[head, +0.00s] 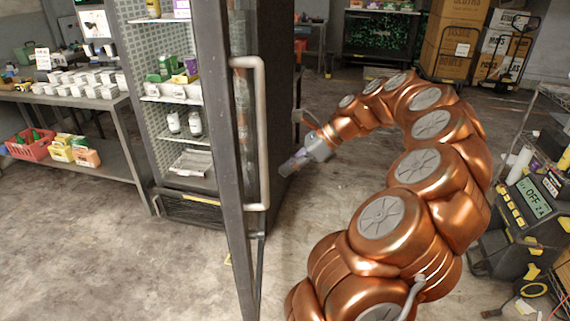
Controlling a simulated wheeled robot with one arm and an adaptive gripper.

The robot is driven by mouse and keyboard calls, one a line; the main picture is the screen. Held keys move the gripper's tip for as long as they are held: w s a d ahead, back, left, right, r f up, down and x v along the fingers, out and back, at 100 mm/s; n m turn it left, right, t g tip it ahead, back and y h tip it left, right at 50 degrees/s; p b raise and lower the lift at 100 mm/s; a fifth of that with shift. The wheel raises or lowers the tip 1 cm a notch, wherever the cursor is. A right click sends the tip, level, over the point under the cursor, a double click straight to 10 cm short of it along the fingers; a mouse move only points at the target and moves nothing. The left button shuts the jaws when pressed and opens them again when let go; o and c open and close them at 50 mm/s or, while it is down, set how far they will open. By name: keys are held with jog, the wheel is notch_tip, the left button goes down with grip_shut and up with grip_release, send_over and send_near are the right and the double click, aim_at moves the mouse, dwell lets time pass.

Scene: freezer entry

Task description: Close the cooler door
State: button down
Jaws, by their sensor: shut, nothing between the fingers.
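The cooler (166,100) stands left of centre with its lit shelves of small goods in view. Its door (225,150) is wide open, swung toward me and seen nearly edge-on. The door has a dark frame and a long pale vertical handle (262,135) on the side facing right. My gripper (286,170) is shut and empty. It is to the right of the handle, at the end of my copper arm, which curves in from the lower right.
A metal table (110,107) with rows of white boxes stands at the left, with a red basket (30,144) on its lower shelf. Stacked cartons (452,42) and a hand truck stand at the back right. Equipment (530,205) crowds the right edge. The floor before the cooler is clear.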

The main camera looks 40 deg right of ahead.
jog(key=w+a+f+p, duration=0.3)
jog(key=w+a+f, duration=0.2)
jog(key=w+a, duration=0.1)
jog(key=shift+w+a, duration=0.25)
jog(key=shift+a, duration=0.15)
jog(key=shift+a, duration=0.1)
